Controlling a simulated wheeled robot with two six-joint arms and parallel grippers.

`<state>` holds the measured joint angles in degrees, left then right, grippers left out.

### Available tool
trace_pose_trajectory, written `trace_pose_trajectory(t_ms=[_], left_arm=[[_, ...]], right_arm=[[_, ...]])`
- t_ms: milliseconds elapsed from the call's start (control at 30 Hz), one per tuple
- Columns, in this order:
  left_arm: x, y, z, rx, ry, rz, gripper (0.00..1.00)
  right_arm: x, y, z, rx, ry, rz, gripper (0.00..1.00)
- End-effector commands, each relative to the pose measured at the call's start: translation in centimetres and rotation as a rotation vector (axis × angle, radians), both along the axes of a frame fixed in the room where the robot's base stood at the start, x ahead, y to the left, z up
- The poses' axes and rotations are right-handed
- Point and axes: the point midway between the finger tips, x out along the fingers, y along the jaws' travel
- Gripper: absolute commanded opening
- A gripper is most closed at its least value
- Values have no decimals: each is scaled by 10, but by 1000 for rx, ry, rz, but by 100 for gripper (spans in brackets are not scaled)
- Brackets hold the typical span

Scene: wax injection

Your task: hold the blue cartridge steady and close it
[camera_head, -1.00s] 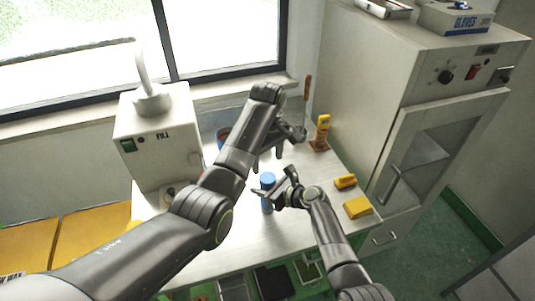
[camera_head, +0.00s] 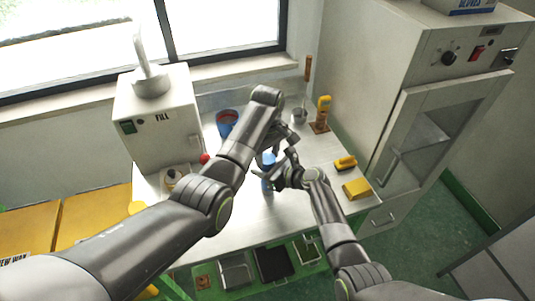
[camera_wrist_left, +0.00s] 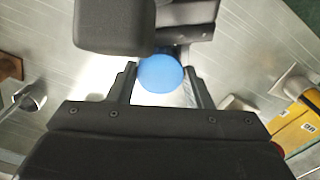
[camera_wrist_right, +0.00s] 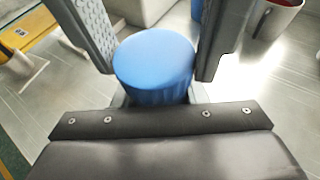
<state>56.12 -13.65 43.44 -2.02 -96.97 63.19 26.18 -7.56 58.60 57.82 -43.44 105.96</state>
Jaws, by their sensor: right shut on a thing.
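The blue cartridge (camera_head: 267,184) stands upright on the steel table, partly hidden by my grippers in the head view. My right gripper (camera_head: 274,178) is shut on it from the side. In the right wrist view the round blue top (camera_wrist_right: 155,60) rises between the two fingers. My left gripper (camera_head: 270,156) is directly above the cartridge, pointing down. In the left wrist view its fingers are apart, on either side of the blue top (camera_wrist_left: 160,73), with a small gap on each side. The cartridge's lower body is hidden in both wrist views.
The white FILL machine (camera_head: 155,125) stands at the left, with a blue and red pot (camera_head: 227,122) beside it. Another blue object (camera_wrist_right: 197,10) shows behind.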

Motion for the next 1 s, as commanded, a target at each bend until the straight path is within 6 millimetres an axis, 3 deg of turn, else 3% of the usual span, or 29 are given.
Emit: trace_pose_trajectory(t_ms=[33,200,600,900,933,1000], left_arm=[[0,0,0,-1,-1,0,36],[0,0,0,-1,-1,0,17],[0,0,0,-1,-2,-271,17],[0,0,0,-1,-2,-285,17],[0,0,0,-1,-2,-284,48],[0,0,0,-1,-2,-284,57]], right_arm=[[0,0,0,-1,0,0,0],[0,0,0,-1,0,0,0],[0,0,0,-1,0,1,0],[0,0,0,-1,0,1,0],[0,0,0,-1,0,1,0],[0,0,0,-1,0,1,0]])
